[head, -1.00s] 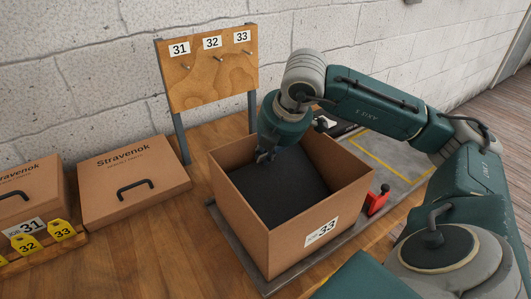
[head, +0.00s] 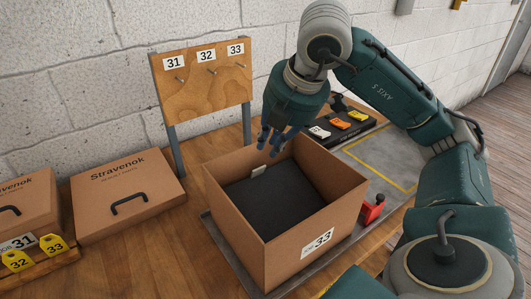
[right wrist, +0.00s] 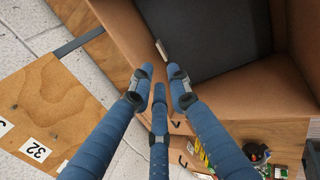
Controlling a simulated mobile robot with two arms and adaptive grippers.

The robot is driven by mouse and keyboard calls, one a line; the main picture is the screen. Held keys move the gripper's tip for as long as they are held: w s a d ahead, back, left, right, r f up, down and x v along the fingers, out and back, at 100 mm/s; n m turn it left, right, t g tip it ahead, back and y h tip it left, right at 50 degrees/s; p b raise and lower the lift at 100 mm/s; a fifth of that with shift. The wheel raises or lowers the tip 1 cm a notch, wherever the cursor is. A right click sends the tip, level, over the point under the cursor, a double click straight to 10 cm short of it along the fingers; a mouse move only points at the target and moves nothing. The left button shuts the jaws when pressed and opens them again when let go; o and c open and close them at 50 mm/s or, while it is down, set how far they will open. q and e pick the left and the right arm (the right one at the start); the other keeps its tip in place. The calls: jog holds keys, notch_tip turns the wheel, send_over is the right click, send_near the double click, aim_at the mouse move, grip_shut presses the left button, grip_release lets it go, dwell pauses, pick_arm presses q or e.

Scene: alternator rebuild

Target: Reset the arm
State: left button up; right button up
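My right gripper (head: 274,140) hangs over the back rim of the open cardboard box (head: 318,243) labelled 33, its blue fingers pointing down. In the right wrist view its three fingers (right wrist: 160,80) are spread apart with nothing between them. A dark block or pad (head: 272,198) lies in the box. A small pale piece (head: 258,170) stands at the block's back edge, by the box wall; it also shows in the right wrist view (right wrist: 162,50), just beyond the fingertips. My right arm bends up and over from the right. My left gripper is not in view.
A wooden board (head: 208,95) with pegs under 31, 32 and 33 stands behind. Closed Stravenok boxes (head: 130,190) and yellow tags (head: 55,246) are at left. A dark tray (head: 345,133) with coloured tags lies behind the box; a red clamp (head: 371,211) is at its right.

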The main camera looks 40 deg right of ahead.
jog(key=shift+v, duration=0.9)
